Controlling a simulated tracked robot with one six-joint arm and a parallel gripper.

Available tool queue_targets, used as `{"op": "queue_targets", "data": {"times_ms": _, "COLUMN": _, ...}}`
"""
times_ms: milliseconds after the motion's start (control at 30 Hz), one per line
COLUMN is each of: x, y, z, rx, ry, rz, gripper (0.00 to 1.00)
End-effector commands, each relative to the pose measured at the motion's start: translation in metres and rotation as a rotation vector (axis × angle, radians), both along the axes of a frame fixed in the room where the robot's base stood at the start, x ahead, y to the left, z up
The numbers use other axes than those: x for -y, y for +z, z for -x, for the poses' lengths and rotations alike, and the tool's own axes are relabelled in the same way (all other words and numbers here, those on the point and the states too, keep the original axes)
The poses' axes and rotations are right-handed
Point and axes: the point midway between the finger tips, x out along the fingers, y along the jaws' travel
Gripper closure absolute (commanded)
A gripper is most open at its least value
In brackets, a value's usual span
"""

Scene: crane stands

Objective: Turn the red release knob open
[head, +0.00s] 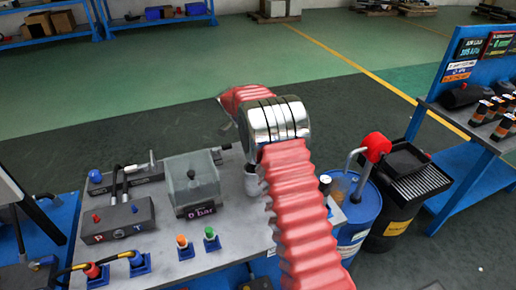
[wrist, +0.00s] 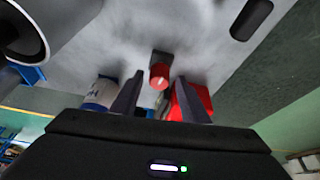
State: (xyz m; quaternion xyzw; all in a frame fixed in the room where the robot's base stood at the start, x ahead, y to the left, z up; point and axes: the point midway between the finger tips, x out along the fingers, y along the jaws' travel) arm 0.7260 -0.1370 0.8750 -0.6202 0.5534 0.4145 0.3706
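In the wrist view, the red release knob (wrist: 160,76) with a pale line on its face sits on a dark mount against a grey surface. My gripper (wrist: 160,80) is open, with one dark finger to each side of the knob in the picture. Gaps show between the knob and both fingers. I cannot tell how far the fingertips reach along the knob's depth. In the head view, my red-sleeved arm hides my gripper, and I cannot make out this knob there.
The grey bench (head: 238,242) carries a clear box (head: 191,183) reading 0 bar, a dark valve block (head: 118,220), and orange and green buttons. A blue drum (head: 362,214) with a red-topped pump (head: 376,146) and a black bin (head: 396,218) stand to the right.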

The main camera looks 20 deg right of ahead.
Motion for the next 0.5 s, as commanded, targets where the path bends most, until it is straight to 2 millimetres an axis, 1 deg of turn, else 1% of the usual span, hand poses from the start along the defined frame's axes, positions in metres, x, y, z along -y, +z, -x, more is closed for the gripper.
{"op": "queue_targets", "data": {"times_ms": 333, "x": 0.0, "y": 0.002, "z": 0.0, "rx": -0.001, "ry": 0.0, "rz": 0.001, "gripper": 0.55}}
{"op": "queue_targets", "data": {"times_ms": 500, "x": -0.004, "y": 0.013, "z": 0.001, "rx": 0.0, "ry": 0.0, "rz": 0.001, "gripper": 0.55}}
